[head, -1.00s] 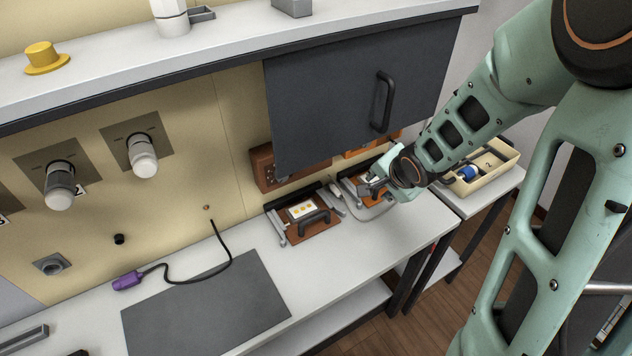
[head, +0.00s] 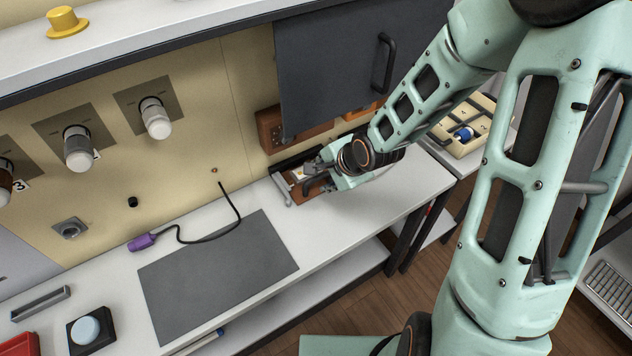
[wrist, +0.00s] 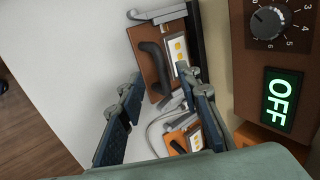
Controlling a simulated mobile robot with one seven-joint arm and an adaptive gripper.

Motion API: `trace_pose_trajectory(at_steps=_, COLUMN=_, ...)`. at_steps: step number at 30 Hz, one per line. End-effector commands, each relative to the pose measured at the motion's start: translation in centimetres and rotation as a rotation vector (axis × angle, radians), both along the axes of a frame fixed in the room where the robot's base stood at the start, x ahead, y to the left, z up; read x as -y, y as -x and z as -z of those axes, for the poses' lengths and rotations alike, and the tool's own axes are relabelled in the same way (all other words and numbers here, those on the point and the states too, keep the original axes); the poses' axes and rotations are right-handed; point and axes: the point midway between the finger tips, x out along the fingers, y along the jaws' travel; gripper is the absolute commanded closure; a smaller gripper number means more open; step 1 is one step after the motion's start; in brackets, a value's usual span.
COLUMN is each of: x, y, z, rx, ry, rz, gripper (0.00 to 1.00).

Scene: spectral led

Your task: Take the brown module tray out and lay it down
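The brown module tray (wrist: 165,43) has a black arched handle (wrist: 151,62) and a white board with yellow dots (wrist: 177,50). In the head view the tray (head: 321,197) lies on the bench below the brown control box, in grey side rails, partly hidden by my gripper (head: 318,176). In the wrist view my gripper (wrist: 162,82) is open, its fingers on either side of the handle's near end. I cannot tell whether they touch it. An orange module tray (wrist: 180,141) shows between the fingers, nearer the wrist.
A brown control box (wrist: 245,65) with a dial reads OFF. A dark grey mat (head: 215,275) lies bare on the bench. A purple plug (head: 142,242) with a black cable lies by its back edge. A dark cabinet (head: 340,60) hangs above. A beige compartment box (head: 455,145) stands right.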

Motion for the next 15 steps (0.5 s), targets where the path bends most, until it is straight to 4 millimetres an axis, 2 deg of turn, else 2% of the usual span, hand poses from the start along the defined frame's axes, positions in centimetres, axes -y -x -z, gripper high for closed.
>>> trace_pose_trajectory(at_steps=1, x=-0.3, y=-0.3, z=0.9, rx=0.000, ry=0.000, rz=-0.002, gripper=0.68)
trace_pose_trajectory(at_steps=6, x=-1.1, y=-1.3, z=2.8, rx=-0.002, ry=0.000, rz=-0.002, gripper=0.68)
trace_pose_trajectory(at_steps=15, x=-1.8, y=-2.6, z=4.7, rx=-0.001, ry=0.001, rz=-0.001, gripper=0.68)
